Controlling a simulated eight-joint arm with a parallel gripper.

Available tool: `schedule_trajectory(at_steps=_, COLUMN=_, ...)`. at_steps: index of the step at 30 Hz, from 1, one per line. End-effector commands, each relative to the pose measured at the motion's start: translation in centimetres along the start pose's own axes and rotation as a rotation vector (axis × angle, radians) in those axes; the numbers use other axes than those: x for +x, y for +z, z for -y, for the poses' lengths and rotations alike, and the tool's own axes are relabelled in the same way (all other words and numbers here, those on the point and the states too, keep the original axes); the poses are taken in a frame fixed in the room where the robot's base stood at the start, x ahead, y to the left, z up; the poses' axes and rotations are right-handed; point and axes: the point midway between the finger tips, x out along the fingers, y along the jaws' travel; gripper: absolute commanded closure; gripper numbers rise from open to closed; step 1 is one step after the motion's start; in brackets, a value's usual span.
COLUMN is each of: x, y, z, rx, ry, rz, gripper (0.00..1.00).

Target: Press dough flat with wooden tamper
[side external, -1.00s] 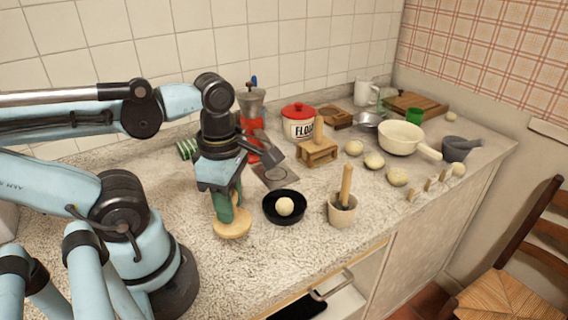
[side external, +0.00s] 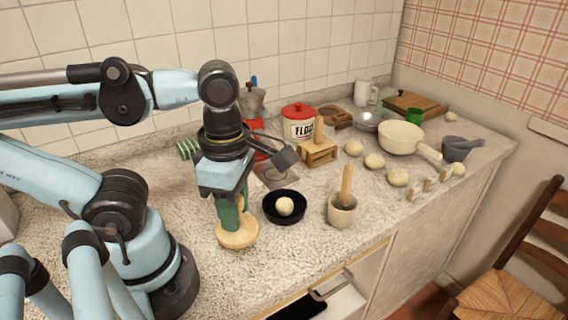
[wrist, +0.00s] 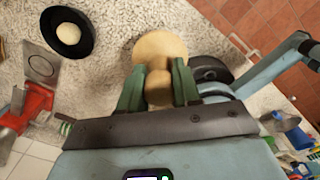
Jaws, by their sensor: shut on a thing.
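The wooden tamper (side external: 238,236) has a round pale disc and a handle. My gripper (side external: 231,211) is shut on the handle with its green fingers, disc downward. In the wrist view the tamper (wrist: 160,47) sits between the fingers of my gripper (wrist: 158,86). I cannot tell whether the disc touches the counter. A round dough ball (side external: 285,206) lies in a shallow black pan (side external: 270,215) just right of the tamper. In the wrist view the dough ball (wrist: 69,33) and black pan (wrist: 48,42) are at upper left, apart from the tamper.
A cup with a wooden pestle (side external: 342,210) stands right of the pan. Behind are a red moka pot (side external: 252,104), a flour tin (side external: 299,124) and a wooden press (side external: 319,152). Several dough balls lie farther right. The counter's front edge is close to the tamper and cup.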

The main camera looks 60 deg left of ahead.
Motion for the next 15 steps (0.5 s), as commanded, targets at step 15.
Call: schedule_trajectory(at_steps=15, x=-1.2, y=2.2, z=-4.5, rx=-0.008, ry=0.0, rz=0.0, gripper=0.92)
